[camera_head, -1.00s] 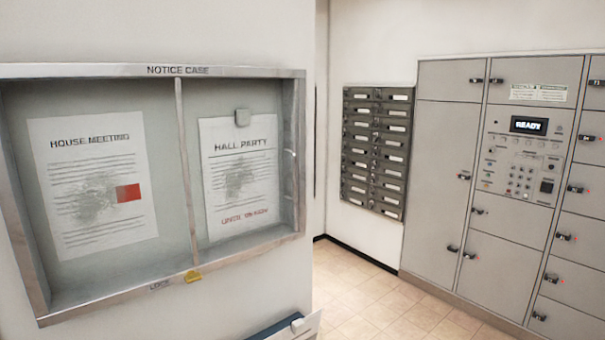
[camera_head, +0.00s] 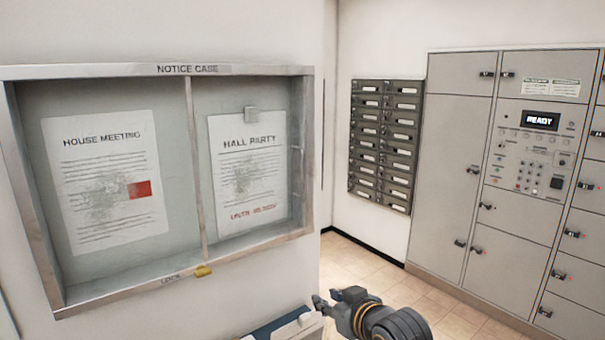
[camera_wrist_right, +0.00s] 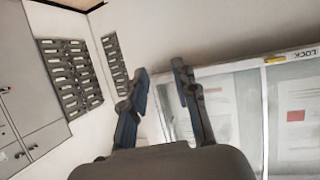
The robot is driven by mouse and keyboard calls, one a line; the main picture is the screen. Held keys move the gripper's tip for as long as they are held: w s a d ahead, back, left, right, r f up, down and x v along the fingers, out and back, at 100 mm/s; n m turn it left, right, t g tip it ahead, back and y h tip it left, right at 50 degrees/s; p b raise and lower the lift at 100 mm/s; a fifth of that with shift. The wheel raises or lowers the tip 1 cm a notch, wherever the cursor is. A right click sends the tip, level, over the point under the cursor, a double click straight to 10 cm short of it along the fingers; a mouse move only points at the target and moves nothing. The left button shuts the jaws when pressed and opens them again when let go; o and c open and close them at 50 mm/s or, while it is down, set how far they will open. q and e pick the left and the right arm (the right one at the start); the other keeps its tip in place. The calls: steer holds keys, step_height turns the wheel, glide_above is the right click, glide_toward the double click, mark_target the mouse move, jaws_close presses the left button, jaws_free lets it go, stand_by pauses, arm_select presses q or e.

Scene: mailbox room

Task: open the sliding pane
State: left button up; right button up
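The notice case (camera_head: 160,71) hangs on the wall at the left of the head view. A thin upright bar (camera_head: 194,150) divides its front; I cannot clearly make out the edges of the clear pane. A yellow lock piece (camera_head: 203,271) sits on the bottom rail, near the bar's foot. It also shows in the right wrist view (camera_wrist_right: 275,60), where the case appears upside down. My right gripper (camera_head: 325,299) is below and right of the case, apart from it. In the wrist view (camera_wrist_right: 162,72) its fingers are apart with nothing between them. My left gripper is out of view.
Grey mailboxes (camera_head: 386,140) and parcel lockers (camera_head: 450,150) stand at the right. Tiled floor (camera_head: 365,262) lies open between.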

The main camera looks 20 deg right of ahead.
steer(key=w+d+r+t, duration=0.1)
steer(key=w+r+t, duration=0.3)
steer(key=r, duration=0.8)
steer(key=y, duration=0.1)
glide_toward(303, 174)
steer(key=shift+t, duration=0.3)
steer(key=w+p, duration=0.1)
steer(key=w, duration=0.2)
steer(key=w+a+p, duration=0.1)
steer(key=w+p, duration=0.1)
steer(key=w, duration=0.1)
steer(key=w+p, duration=0.2)
steer(key=w, duration=0.1)
steer(key=shift+w+a+f, duration=0.1)
steer(key=shift+a, duration=0.1)
steer(key=shift+w+a+f, duration=0.1)
steer(key=shift+w+f, duration=0.05)
steer(key=shift+w, duration=0.5)
jaws_close()
